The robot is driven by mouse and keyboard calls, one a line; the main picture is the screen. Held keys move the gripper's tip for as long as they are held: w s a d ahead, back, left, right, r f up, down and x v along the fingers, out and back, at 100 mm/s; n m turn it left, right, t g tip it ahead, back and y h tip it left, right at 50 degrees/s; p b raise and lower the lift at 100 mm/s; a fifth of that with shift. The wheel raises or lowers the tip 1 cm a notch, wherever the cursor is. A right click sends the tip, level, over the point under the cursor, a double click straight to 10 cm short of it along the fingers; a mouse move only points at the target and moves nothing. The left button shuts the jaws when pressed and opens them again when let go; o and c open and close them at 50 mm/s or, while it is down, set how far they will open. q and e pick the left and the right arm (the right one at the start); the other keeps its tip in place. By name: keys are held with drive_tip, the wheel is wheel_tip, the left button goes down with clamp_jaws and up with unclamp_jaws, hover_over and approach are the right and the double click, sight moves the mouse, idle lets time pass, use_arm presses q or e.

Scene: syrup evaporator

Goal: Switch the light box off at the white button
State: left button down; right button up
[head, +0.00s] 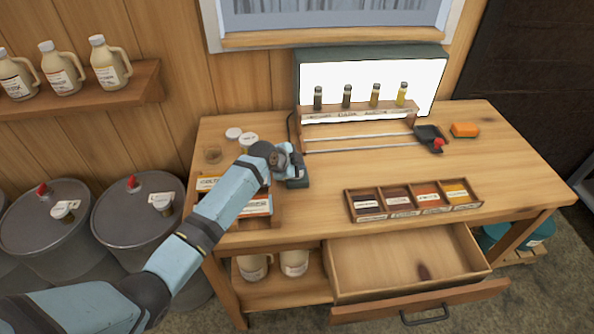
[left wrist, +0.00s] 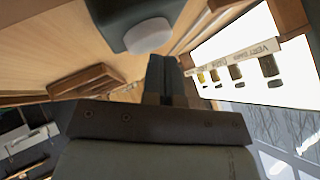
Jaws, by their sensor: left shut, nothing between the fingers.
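The light box (head: 420,75) stands at the back of the table, and its white panel is lit bright; the panel also shows in the left wrist view (left wrist: 285,45). The white button (left wrist: 148,36) is a round cap on a dark switch box (left wrist: 115,12). The switch box (head: 298,183) sits on the table at left of centre in the head view, where my left gripper hides the button. My left gripper (head: 297,165) is shut and empty. In the left wrist view its fingertips (left wrist: 161,60) are close to the button; I cannot tell whether they touch. My right gripper is not in view.
A rack with several vials (head: 358,112) stands before the panel. A sample tray (head: 412,200) lies front right, above an open drawer (head: 405,262). White lids (head: 248,139) and a labelled box (head: 257,207) are near my left arm. The table's middle is clear.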

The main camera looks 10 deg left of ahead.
use_arm(q)
drive_tip(key=shift+f, duration=0.25)
drive_tip(key=shift+r, duration=0.1)
drive_tip(key=shift+r+p, duration=0.55)
drive_tip(key=shift+r, duration=0.15)
wheel_tip(320, 180, up, 6)
drive_tip(key=p, duration=0.4)
drive_tip(key=shift+p, duration=0.3)
drive_tip(key=shift+s+f, duration=0.1)
